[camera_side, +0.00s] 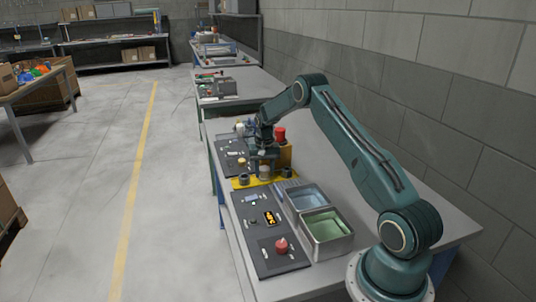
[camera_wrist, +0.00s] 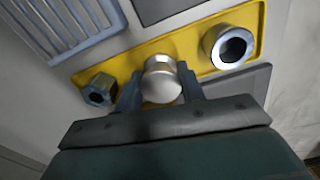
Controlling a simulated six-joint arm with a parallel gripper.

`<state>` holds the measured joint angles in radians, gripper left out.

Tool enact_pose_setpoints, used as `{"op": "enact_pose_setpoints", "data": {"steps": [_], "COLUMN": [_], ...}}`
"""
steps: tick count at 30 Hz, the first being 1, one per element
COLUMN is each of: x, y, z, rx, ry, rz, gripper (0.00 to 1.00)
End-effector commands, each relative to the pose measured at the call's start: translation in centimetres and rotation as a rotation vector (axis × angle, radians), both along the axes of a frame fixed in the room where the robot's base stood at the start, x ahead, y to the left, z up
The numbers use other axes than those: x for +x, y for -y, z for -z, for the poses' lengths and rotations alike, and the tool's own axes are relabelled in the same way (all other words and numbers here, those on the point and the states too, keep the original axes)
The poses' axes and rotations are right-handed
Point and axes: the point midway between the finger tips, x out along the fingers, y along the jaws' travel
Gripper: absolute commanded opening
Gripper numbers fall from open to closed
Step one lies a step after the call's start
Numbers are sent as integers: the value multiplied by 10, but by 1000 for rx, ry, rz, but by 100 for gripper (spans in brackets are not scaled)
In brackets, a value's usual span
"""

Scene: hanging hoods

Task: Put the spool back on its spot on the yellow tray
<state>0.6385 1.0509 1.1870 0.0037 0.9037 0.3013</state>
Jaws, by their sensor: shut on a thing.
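My gripper (camera_wrist: 161,88) points down over the yellow tray (camera_wrist: 196,72) and is shut on the spool (camera_wrist: 162,81), one finger on each side. The spool is a pale metal piece with a rounded end. It is over the middle of the tray, between a metal hex nut (camera_wrist: 101,90) and a hollow metal ring (camera_wrist: 231,49). I cannot tell whether its base touches the tray. In the side view the spool (camera_side: 264,172) shows below my gripper (camera_side: 263,161), above the yellow tray (camera_side: 254,184). The spot under it is hidden.
A control panel (camera_side: 244,212) with a lit display and a red button (camera_side: 282,245) lies nearer the camera. Two open metal bins (camera_side: 326,238) stand beside it. A yellow block (camera_side: 287,155) and a red cylinder (camera_side: 279,133) stand close behind my gripper.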

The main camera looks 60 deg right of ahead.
Motion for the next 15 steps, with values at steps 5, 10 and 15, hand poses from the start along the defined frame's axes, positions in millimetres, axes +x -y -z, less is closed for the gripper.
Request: {"op": "enact_pose_setpoints", "data": {"steps": [5,10,15], "x": [0,0,0], "y": [0,0,0], "z": [0,0,0], "rx": [0,0,0], "ry": [0,0,0], "rz": [0,0,0], "gripper": [64,64,64]}}
